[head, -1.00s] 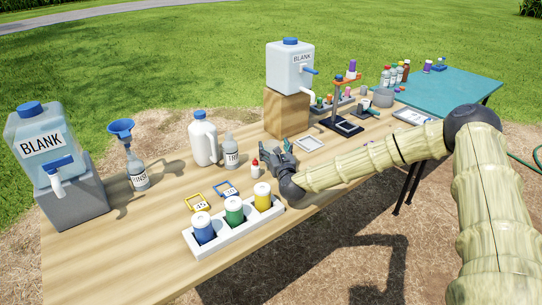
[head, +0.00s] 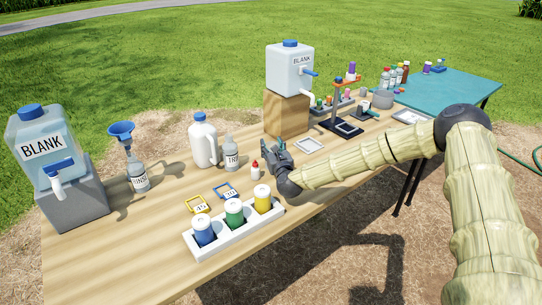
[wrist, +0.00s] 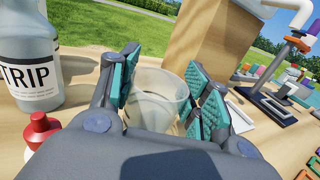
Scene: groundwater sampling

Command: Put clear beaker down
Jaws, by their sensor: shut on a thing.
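The clear beaker (wrist: 158,98) shows in the wrist view between the two teal finger pads of my gripper (wrist: 165,92). The gripper is shut on it, with pads against its left and right sides. The lower part of the beaker is hidden behind the gripper body, so I cannot tell whether its base touches the table. In the head view my gripper (head: 274,152) is low over the middle of the wooden table (head: 150,240), and the beaker is hard to make out there.
A red-capped dropper bottle (head: 255,170) and the TRIP bottle (head: 230,153) stand just left of my gripper. A white tray (head: 309,145) lies to its right. A rack with blue, green and yellow jars (head: 215,243) is in front. The wooden block (head: 286,112) is behind.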

